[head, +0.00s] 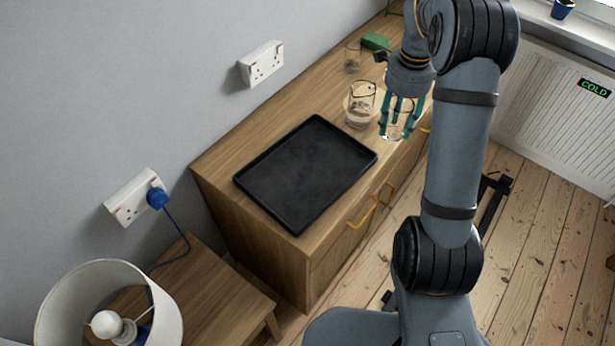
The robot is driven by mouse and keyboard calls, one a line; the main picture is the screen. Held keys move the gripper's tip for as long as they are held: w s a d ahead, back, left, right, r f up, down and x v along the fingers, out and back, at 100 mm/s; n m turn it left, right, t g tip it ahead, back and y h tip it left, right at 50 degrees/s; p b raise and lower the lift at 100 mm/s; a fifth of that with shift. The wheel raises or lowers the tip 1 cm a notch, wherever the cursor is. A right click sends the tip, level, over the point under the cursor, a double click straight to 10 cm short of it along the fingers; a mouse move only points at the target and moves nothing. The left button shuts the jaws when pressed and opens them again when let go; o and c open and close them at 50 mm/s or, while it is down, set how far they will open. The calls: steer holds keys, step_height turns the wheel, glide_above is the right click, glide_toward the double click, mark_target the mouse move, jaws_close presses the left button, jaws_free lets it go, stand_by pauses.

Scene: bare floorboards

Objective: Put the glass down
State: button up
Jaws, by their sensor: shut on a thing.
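My gripper (401,112) points down over the front part of the wooden dresser top, its teal fingers shut around a clear glass (394,133). The fingers hide part of this glass. I cannot tell whether its base touches the wood or hangs just above it. A second clear glass (360,106) stands upright on the dresser, just left of my gripper. A third, smaller-looking glass (352,60) stands further back near the wall.
A black tray (252,180), empty, lies on the near part of the dresser (222,158). A green block (376,41) lies at the back. A lamp (75,275) stands on a low wooden table (215,310) at lower left. Bare wood lies between the tray and the wall.

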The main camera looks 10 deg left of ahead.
steer(key=shift+w+a+f+m, duration=0.35)
steer(key=shift+w+f+m, duration=0.15)
steer(key=shift+f, duration=0.1)
steer(key=shift+w+a+f+m, duration=0.3)
steer(key=shift+w+f+m, duration=0.05)
steer(key=shift+f+m, duration=0.2)
steer(key=p, duration=0.2)
glide_above(339, 163)
step_height(339, 163, down, 7)
steer(key=shift+r, duration=0.15)
step_height(339, 163, down, 4)
steer(key=shift+r+p, duration=0.1)
steer(key=shift+p, duration=0.5)
steer(key=shift+f, duration=0.2)
steer(key=shift+f+b, duration=0.15)
steer(key=shift+b, duration=0.15)
steer(key=o, duration=1.3)
steer(key=shift+o, duration=0.7)
